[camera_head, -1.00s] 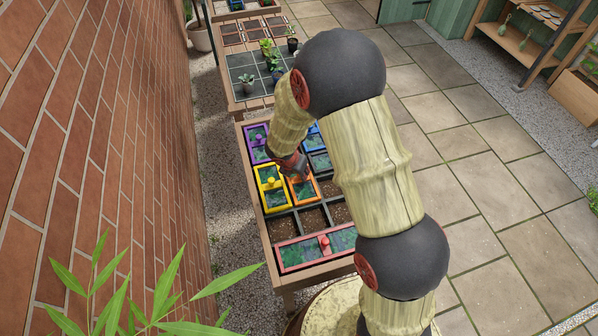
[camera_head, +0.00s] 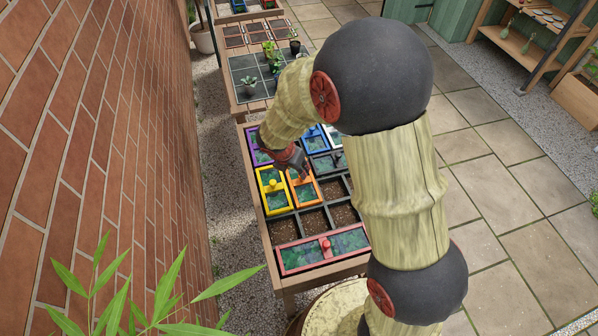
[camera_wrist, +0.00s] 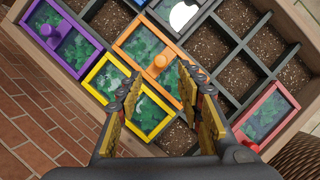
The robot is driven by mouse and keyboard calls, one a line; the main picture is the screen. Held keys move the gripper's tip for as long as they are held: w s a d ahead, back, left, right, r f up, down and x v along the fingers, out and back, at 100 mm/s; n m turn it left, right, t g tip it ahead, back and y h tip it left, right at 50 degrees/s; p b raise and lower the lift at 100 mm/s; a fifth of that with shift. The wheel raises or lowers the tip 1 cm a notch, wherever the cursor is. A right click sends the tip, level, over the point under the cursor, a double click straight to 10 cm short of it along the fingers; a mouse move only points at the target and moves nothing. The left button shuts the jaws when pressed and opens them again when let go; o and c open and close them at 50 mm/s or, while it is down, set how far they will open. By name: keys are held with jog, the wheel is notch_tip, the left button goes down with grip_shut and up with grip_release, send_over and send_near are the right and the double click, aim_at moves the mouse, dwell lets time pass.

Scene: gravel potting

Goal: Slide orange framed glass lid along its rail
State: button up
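The orange framed glass lid (camera_head: 307,192) lies in the planter grid, right of the yellow framed lid (camera_head: 273,190). In the wrist view the orange lid (camera_wrist: 138,44) runs across the middle, with green leaves under its glass and an orange knob (camera_wrist: 158,64) on top. My gripper (camera_wrist: 159,75) is open, its two fingertips apart on either side of the knob in the picture, holding nothing. I cannot tell how far above the lid they are. In the head view my gripper (camera_head: 296,166) hovers over the lid's far end and partly hides it.
The purple lid (camera_wrist: 62,38) and blue lid (camera_head: 329,142) lie farther back. The red lid (camera_head: 320,250) covers the near end. Open dark-framed soil cells (camera_head: 314,220) lie between. A brick wall (camera_head: 90,150) stands close on the left; paving is on the right.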

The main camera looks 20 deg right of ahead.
jog(key=v, duration=0.3)
jog(key=shift+s+a+r, duration=0.1)
jog(key=shift+s+r, duration=0.05)
jog(key=shift+r, duration=0.1)
dwell(0.4)
jog(key=s+d+r+m+g, duration=0.1)
jog(key=s+r+m, duration=0.1)
jog(key=s+m, duration=0.5)
jog(key=s+d+r+m+g, duration=0.1)
jog(key=s+r+m, duration=0.25)
jog(key=m, duration=0.45)
jog(key=s+d+r+m+t+y, duration=0.2)
jog(key=s+r+m, duration=1)
jog(key=r, duration=0.6)
jog(key=shift+s+t+y, duration=0.6)
jog(key=shift+s+t, duration=0.55)
jog(key=shift+t, duration=0.05)
